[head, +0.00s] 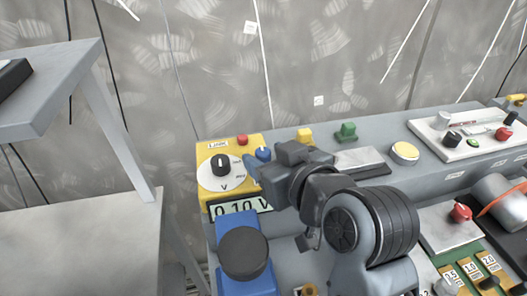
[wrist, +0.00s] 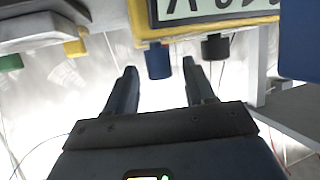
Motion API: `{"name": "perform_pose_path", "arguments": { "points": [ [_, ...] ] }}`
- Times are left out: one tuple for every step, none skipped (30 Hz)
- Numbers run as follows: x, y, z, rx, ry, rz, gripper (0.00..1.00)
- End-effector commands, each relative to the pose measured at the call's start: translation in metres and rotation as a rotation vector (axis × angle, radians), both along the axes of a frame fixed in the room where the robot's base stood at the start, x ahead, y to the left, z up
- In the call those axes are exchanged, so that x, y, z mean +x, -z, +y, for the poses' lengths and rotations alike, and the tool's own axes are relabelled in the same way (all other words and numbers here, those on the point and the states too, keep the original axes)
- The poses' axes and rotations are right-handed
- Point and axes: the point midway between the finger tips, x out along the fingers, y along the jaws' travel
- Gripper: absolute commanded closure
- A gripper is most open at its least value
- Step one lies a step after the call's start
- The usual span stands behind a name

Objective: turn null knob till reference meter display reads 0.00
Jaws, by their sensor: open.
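The yellow reference meter (head: 206,150) stands on the bench with its display (head: 228,208) reading 0.10 V. A blue knob (head: 263,153), likely the null knob, is at the meter's upper right; I see no readable name on it. My gripper (head: 258,166) is right at this knob and partly covers the meter's right side. In the wrist view, the blue knob (wrist: 158,63) appears between the open fingertips (wrist: 159,68), with a gap on each side. The display (wrist: 205,8) is cut off at the top there.
A black selector knob (head: 220,164) on a white dial is left of the blue knob, and a red button (head: 243,139) is close behind. A blue box with a dark round top (head: 243,252) stands in front. Yellow (head: 305,136) and green (head: 347,131) parts are to the right.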

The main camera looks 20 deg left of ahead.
Motion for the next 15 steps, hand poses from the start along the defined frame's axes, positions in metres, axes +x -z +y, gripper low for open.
{"name": "perform_pose_path", "arguments": {
  "points": [
    [0.003, 0.001, 0.006, 0.001, -0.002, 0.0, 0.46],
    [0.005, 0.003, 0.008, 0.001, -0.002, 0.0, 0.46],
    [0.007, 0.004, 0.01, 0.001, -0.002, 0.0, 0.46],
    [0.008, 0.006, 0.012, 0.0, -0.002, 0.001, 0.46],
    [0.009, 0.006, 0.013, 0.0, -0.001, 0.0, 0.46],
    [0.011, 0.007, 0.014, 0.001, -0.001, 0.0, 0.46],
    [0.011, 0.007, 0.015, 0.002, 0.0, -0.001, 0.46],
    [0.012, 0.007, 0.015, 0.002, 0.0, -0.001, 0.46],
    [0.012, 0.008, 0.015, 0.002, 0.0, -0.001, 0.46],
    [0.012, 0.008, 0.016, 0.002, 0.0, -0.001, 0.46],
    [0.012, 0.008, 0.015, 0.002, 0.0, -0.001, 0.46],
    [0.012, 0.008, 0.015, 0.001, 0.001, -0.002, 0.46],
    [0.012, 0.008, 0.015, 0.001, 0.001, -0.002, 0.46],
    [0.012, 0.008, 0.015, 0.001, 0.001, -0.002, 0.46],
    [0.012, 0.008, 0.015, 0.001, 0.001, -0.002, 0.46]
  ]
}}
